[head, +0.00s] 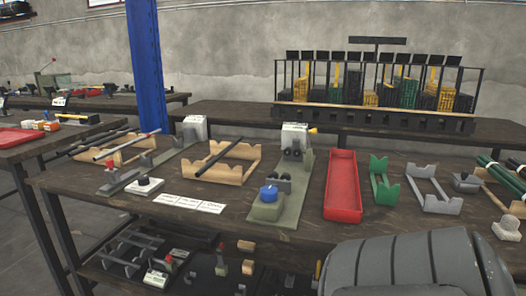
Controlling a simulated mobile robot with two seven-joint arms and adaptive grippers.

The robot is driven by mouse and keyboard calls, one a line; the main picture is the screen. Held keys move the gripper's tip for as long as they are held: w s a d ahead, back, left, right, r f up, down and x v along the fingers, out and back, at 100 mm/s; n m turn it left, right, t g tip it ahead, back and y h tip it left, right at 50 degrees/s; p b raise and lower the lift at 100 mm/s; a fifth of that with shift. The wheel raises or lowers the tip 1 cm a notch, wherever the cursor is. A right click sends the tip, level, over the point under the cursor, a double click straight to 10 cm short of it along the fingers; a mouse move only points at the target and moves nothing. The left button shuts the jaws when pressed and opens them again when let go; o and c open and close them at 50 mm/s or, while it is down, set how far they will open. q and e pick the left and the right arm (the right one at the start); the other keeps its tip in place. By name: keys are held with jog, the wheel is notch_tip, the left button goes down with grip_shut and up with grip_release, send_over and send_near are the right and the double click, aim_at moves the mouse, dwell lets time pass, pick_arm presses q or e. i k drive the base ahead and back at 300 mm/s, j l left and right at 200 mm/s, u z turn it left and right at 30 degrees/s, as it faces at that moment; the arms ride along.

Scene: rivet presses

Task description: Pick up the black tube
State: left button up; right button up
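A black tube (213,158) lies diagonally across a wooden cradle (242,178) on the workbench, left of the middle. Another dark tube (97,143) lies across a second wooden cradle (118,158) farther left, beside a lighter grey tube (133,143). Both cradles' tubes rest apart from any gripper. A grey rounded arm link, mine, fills the lower right. Neither of my grippers shows.
The workbench (235,212) also holds a green press with a blue knob (268,193), a red tray (342,185), a green cradle (383,182) and a grey cradle (433,190). Dark green tubes (502,172) lie at the right edge. A blue post (147,70) stands behind.

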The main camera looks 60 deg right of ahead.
aim_at(199, 173)
jog(key=l+z, duration=0.1)
jog(key=z, duration=0.3)
jog(key=l+z, duration=0.1)
jog(key=z, duration=0.65)
jog(key=i+l+z, duration=0.1)
jog(key=z, duration=0.3)
jog(key=i+j+z, duration=0.2)
jog(key=z, duration=0.15)
jog(key=i+j+z, duration=0.35)
jog(key=j+z, duration=0.15)
jog(key=z, duration=0.2)
jog(key=i, duration=0.05)
